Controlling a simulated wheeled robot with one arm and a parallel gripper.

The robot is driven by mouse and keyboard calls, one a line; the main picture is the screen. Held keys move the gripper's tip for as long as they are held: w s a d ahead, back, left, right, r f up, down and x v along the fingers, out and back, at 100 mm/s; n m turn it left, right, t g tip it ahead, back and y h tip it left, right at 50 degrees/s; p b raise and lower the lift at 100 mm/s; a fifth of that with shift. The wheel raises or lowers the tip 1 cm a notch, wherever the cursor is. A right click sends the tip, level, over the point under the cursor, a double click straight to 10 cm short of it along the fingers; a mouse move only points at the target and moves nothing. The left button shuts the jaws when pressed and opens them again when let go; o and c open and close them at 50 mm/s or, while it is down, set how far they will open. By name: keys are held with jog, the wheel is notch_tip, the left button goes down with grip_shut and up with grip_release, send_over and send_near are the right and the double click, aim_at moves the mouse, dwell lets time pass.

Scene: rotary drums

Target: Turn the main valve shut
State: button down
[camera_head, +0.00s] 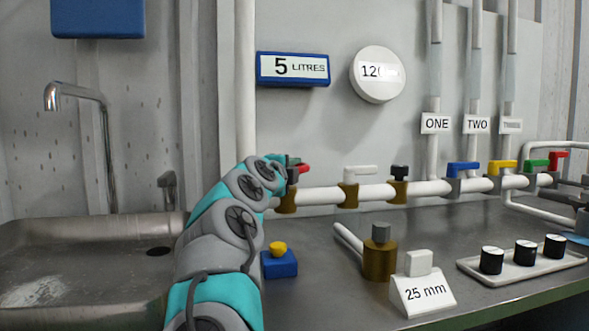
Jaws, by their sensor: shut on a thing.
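A white pipe (322,195) runs along the back wall above the counter. At its left end is a brass valve body (287,201) with a red handle (304,169). I take this to be the main valve, though no label shows on it. My gripper (292,168) is shut on the red handle. My grey and teal arm reaches up from the bottom and hides part of the valve. Only the handle's right end shows, so its exact angle is hard to tell.
Right along the pipe are a white-handled valve (349,190), a black-knobbed valve (399,186), then blue (463,169), yellow (502,167), green (536,165) and red (559,159) handles. A blue box with yellow button (279,263) and brass cylinder (380,260) stand close right of my arm.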

jog(key=shift+f, duration=0.2)
jog(key=c, duration=0.8)
grip_release()
jog(key=shift+r, duration=0.15)
jog(key=shift+o, duration=0.2)
jog(key=shift+w+n+y, duration=0.15)
jog(key=shift+n+y, duration=0.45)
jog(key=shift+y, duration=0.3)
jog(key=shift+n+t+y, duration=0.3)
jog(key=shift+n+y, duration=0.1)
jog(key=shift+y, duration=0.2)
jog(key=shift+a+y, duration=0.1)
jog(key=shift+y, duration=0.3)
jog(key=shift+w, duration=0.1)
jog(key=shift+n+y, duration=0.4)
jog(key=shift+w+a+n+y, duration=0.1)
jog(key=shift+w+n+y, duration=0.1)
jog(key=shift+n+y, duration=1.4)
